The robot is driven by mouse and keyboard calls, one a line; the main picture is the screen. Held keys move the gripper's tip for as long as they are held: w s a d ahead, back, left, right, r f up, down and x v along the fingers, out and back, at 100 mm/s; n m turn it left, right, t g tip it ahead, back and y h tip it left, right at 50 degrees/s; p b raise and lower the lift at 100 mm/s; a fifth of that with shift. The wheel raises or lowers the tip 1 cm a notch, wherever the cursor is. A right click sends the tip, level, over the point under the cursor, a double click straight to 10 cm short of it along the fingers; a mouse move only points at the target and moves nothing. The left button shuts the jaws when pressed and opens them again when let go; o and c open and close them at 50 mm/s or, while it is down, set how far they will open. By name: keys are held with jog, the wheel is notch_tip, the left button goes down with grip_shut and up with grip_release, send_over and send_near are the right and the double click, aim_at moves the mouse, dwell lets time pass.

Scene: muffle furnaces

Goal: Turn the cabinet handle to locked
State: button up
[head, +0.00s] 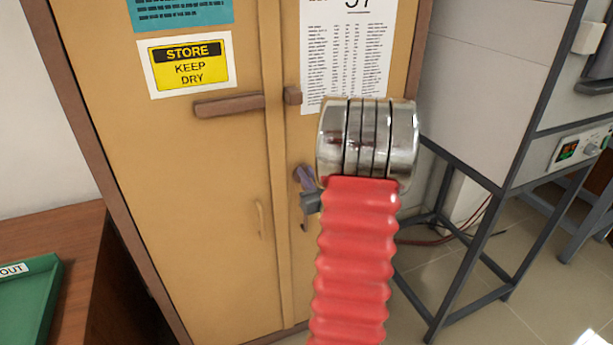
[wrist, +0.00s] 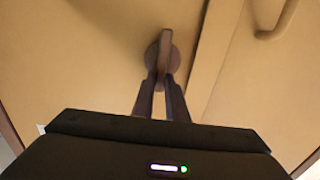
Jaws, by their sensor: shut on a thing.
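The yellow-tan cabinet (head: 190,160) stands ahead with both doors closed. A dark purple-brown turning handle (head: 304,178) sits on its right door, mostly beside and behind my arm in the head view. In the wrist view the handle (wrist: 166,45) is a lever on a round base, and the lever points roughly along the fingers. My gripper (wrist: 164,82) is shut on the lever's near end, one finger on each side. In the head view only a grey part of my gripper (head: 312,200) shows; my red arm covers the rest.
A brown bar (head: 229,105) lies nearly level across the left door, with a small block (head: 292,95) on the right door. A slim pull (head: 260,219) is on the left door. A furnace stand (head: 470,230) is at right, a green tray (head: 30,290) at left.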

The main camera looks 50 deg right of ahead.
grip_shut()
jog(key=shift+w+a, duration=0.1)
jog(key=shift+a, duration=0.05)
